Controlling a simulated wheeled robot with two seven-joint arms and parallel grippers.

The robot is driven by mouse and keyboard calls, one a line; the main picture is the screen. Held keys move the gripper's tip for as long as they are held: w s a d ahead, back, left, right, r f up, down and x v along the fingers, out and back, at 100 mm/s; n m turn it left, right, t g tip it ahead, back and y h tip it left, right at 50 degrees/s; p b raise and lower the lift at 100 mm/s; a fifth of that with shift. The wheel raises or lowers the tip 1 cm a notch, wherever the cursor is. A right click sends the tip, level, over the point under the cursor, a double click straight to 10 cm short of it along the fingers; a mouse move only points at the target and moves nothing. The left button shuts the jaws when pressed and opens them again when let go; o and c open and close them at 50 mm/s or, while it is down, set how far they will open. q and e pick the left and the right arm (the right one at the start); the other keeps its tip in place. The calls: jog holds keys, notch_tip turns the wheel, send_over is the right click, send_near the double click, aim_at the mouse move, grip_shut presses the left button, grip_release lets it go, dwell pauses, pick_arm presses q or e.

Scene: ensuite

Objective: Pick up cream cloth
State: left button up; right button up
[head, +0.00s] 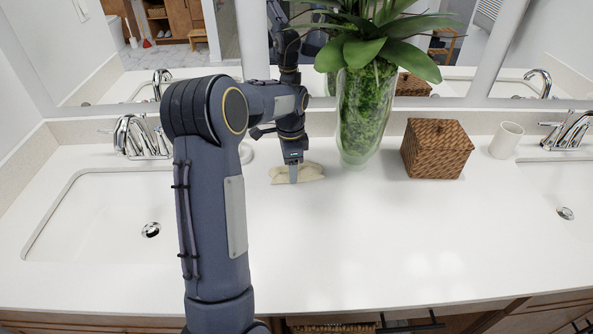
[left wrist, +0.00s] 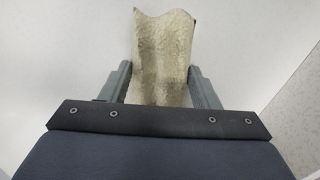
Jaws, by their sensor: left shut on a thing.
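The cream cloth (head: 309,173) lies on the white counter, left of the plant vase. My left gripper (head: 293,176) points down over it, with its fingertips at the cloth. In the left wrist view the cloth (left wrist: 165,55) is bunched between the two fingers of my left gripper (left wrist: 163,85), which is shut on it. Part of the cloth is hidden behind the gripper in the head view. My right gripper does not show.
A glass vase with a green plant (head: 365,115) stands close right of the cloth. A wicker box (head: 437,149) and a white cup (head: 506,140) are farther right. Sinks lie at left (head: 95,215) and right (head: 565,190). A mirror backs the counter; its front middle is clear.

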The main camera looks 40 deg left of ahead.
pick_arm(q)
jog(key=shift+r, duration=0.45)
notch_tip(320, 180, up, 2)
jog(key=shift+r, duration=0.15)
jog(key=s+d+r+b, duration=0.1)
jog(key=s+d+r, duration=0.8)
jog(key=s, duration=0.1)
jog(key=shift+s+d+r+b, duration=0.15)
jog(key=shift+s+r+b, duration=0.1)
jog(key=shift+r+b, duration=0.15)
